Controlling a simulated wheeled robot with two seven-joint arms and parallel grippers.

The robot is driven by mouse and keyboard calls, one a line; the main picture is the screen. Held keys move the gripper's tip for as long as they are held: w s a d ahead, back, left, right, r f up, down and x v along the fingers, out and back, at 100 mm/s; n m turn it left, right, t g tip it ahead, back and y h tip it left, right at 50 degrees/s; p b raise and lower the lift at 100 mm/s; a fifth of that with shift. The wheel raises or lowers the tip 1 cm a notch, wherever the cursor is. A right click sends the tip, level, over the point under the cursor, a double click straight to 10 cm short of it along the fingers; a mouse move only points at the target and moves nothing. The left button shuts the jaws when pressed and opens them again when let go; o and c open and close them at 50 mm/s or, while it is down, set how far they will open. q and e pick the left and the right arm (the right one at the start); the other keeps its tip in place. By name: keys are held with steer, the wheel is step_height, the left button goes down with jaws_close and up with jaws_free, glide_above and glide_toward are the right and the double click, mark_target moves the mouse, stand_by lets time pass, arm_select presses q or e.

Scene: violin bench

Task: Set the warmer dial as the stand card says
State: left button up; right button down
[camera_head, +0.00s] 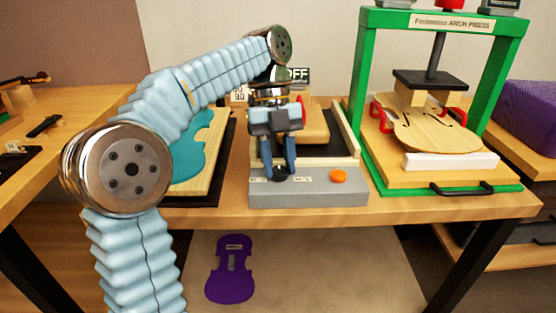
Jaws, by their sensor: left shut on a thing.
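The warmer (318,191) is a grey box with a dark top, near the table's front edge. Its black dial (283,175) is on the front part, beside small white labels too small to read. My left gripper (279,170) points down over the warmer, its two blue fingers shut on the dial and hiding part of it. The dial's setting cannot be read. A small white card (240,93) stands behind, partly hidden by my arm; its print is too small to read surely. A dark sign (299,75) reads "OFF". My right gripper is not in view.
An orange button (338,176) is to the right of the dial. A green arch press (357,90) holding a violin plate (428,134) stands at the right. A teal violin-shaped piece (188,160) lies on a board at the left. A purple violin shape (230,278) is below the table.

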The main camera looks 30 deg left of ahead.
arm_select(q)
steer(key=shift+m, duration=0.3)
stand_by(0.4)
steer(key=o, duration=1)
steer(key=shift+o, duration=0.2)
steer(key=shift+r, duration=0.1)
